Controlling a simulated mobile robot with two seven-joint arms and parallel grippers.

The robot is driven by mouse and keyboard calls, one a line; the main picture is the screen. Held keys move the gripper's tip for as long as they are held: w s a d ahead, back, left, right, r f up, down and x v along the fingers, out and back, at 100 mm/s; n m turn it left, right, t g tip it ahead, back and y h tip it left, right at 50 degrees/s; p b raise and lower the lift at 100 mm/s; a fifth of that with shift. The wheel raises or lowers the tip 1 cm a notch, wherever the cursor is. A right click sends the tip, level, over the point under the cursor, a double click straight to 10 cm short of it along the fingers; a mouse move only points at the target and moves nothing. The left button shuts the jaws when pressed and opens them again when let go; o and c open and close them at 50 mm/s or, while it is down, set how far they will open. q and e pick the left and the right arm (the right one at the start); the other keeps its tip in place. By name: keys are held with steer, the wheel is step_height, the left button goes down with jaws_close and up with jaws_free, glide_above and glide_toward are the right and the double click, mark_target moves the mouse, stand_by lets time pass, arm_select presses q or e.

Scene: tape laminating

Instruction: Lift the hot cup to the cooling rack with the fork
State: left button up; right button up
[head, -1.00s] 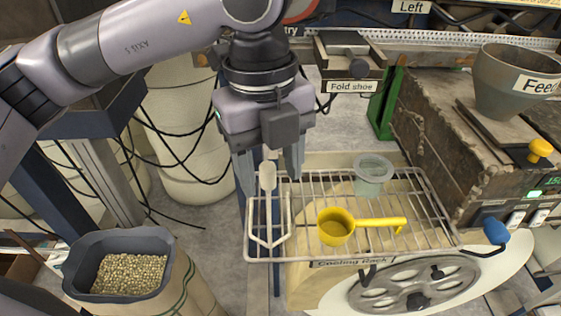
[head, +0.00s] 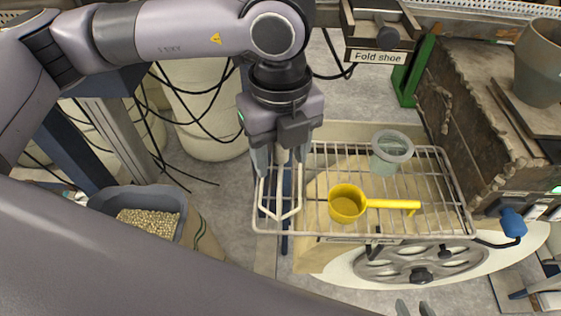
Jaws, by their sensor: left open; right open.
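A pale two-pronged fork (head: 279,212) lies at the left end of the wire cooling rack (head: 340,236), its handle pointing away toward my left gripper. My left gripper (head: 279,168) is open, pointing down, with its fingers on either side of the fork handle; whether they touch it I cannot tell. A grey-green cup (head: 390,152) with a wide rim stands upright at the back right of the rack, clear of the fork. My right gripper (head: 414,308) shows only its fingertips at the bottom edge, open and apart from everything.
A yellow scoop (head: 347,203) lies on the rack between fork and cup, its handle to the right. A bin of pale pellets (head: 150,221) stands at lower left. A grey-brown machine (head: 470,110) bounds the right side. A handwheel (head: 405,262) sits below the rack.

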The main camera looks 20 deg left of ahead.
arm_select(q)
jaws_close()
steer(key=shift+r, duration=0.1)
